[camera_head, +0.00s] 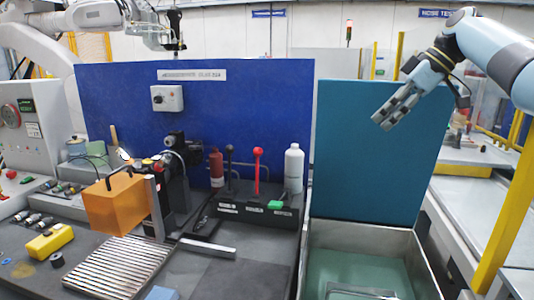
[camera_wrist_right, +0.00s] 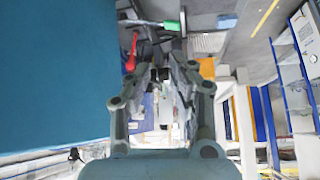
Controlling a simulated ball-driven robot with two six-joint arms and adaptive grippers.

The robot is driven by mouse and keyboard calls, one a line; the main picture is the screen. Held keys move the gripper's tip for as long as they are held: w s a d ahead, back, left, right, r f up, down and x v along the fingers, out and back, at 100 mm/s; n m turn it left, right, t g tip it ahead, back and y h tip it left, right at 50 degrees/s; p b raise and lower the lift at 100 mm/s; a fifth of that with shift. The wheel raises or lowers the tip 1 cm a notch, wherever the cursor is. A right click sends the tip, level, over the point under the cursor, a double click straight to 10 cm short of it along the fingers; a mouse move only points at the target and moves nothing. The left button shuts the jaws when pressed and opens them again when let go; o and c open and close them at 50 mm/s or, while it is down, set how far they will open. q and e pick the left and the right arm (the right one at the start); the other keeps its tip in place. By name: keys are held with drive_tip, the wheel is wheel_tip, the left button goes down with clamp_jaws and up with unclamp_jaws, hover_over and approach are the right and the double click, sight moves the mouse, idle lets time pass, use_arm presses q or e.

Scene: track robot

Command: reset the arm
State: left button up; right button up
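My right gripper (camera_head: 383,121) is at the upper right of the head view, on my light blue and black arm. It is raised in front of the teal panel (camera_head: 365,165), pointing down and left, and holds nothing. In the right wrist view the two grey fingers (camera_wrist_right: 162,75) have a gap between them, with background showing through. The teal panel fills the left of that view. My left gripper is not in view.
An orange block (camera_head: 114,205), a yellow block (camera_head: 50,241), a white bottle (camera_head: 293,169) and a red-topped lever (camera_head: 257,165) stand on the dark bench. A metal-rimmed bin (camera_head: 365,232) is below the teal panel. A yellow post (camera_head: 503,230) rises at right.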

drive_tip(key=s+f+m+h, duration=0.2)
drive_tip(key=s+f+m, duration=0.1)
drive_tip(key=s+f, duration=0.8)
drive_tip(key=s+f+m+h, duration=0.25)
drive_tip(key=s+f, duration=0.45)
drive_tip(key=f, duration=0.7)
drive_tip(key=s+d+r+m+h, duration=0.1)
drive_tip(key=s+m+h, duration=0.4)
drive_tip(key=s, duration=2.3)
wheel_tip(320, 180, down, 34)
drive_tip(key=d+m+y+b, duration=0.2)
drive_tip(key=d+b, duration=0.1)
drive_tip(key=b, duration=0.7)
use_arm(q)
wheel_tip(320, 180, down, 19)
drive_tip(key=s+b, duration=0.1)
drive_tip(key=b, duration=0.8)
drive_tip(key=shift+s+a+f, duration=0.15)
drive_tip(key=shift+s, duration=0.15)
use_arm(e)
drive_tip(key=s+f+g, duration=0.1)
drive_tip(key=s+f, duration=0.9)
drive_tip(key=f, duration=0.4)
drive_tip(key=s+f+g, duration=0.1)
drive_tip(key=s+f, duration=0.9)
drive_tip(key=f, duration=0.3)
drive_tip(key=shift+d+f, duration=0.35)
